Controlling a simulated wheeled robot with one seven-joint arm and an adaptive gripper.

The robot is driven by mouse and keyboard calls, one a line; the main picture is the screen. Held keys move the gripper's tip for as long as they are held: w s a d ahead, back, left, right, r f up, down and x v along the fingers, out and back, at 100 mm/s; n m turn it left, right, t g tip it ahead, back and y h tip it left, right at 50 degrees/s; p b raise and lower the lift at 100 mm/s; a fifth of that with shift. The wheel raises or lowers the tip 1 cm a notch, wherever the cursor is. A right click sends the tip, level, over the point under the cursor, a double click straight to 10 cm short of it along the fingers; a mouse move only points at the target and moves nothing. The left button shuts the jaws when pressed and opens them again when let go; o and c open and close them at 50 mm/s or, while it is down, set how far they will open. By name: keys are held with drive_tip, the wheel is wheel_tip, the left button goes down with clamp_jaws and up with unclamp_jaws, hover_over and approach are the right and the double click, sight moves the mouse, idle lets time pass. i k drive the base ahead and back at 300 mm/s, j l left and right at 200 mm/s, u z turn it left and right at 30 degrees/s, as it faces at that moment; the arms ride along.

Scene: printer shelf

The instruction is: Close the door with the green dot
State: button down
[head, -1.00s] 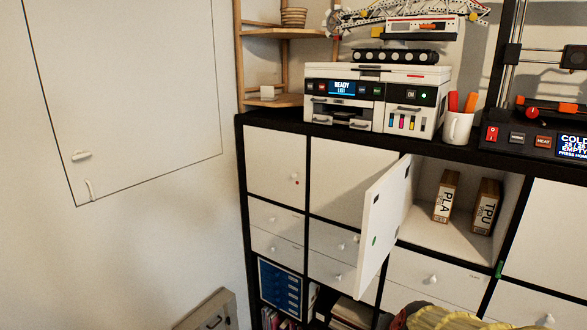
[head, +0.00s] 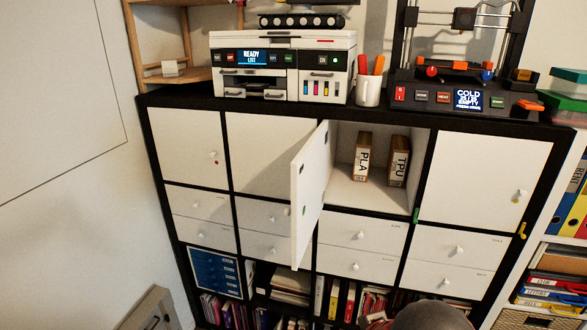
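The door with the green dot (head: 308,195) is white and stands wide open in the upper row of the black shelf unit (head: 190,103). It is hinged at the left side of its compartment and its free edge points out towards me. The green dot (head: 304,211) shows low on the door. The open compartment (head: 345,190) holds a PLA box (head: 361,158) and a TPU box (head: 398,160), both upright inside. A small green piece (head: 416,214) is on the frame at the compartment's lower right.
A closed door with a red dot (head: 186,145) is at the left, another closed door (head: 485,180) at the right. A printer (head: 283,65), mug (head: 367,92) and 3D printer (head: 470,98) stand on top. A dark rounded object (head: 432,316), unclear, is at the bottom edge.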

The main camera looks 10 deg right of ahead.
sight(307, 169)
drive_tip(key=i+j+z, duration=0.25)
drive_tip(key=j+z, duration=0.25)
drive_tip(key=j, duration=0.15)
drive_tip(key=i+j+z, duration=0.1)
drive_tip(key=j+z, duration=0.15)
drive_tip(key=j, duration=0.15)
drive_tip(key=j+z, duration=0.25)
drive_tip(key=j, duration=0.15)
drive_tip(key=j+u, duration=0.1)
drive_tip(key=u, duration=0.15)
drive_tip(key=i+j+u, duration=0.1)
drive_tip(key=u, duration=0.2)
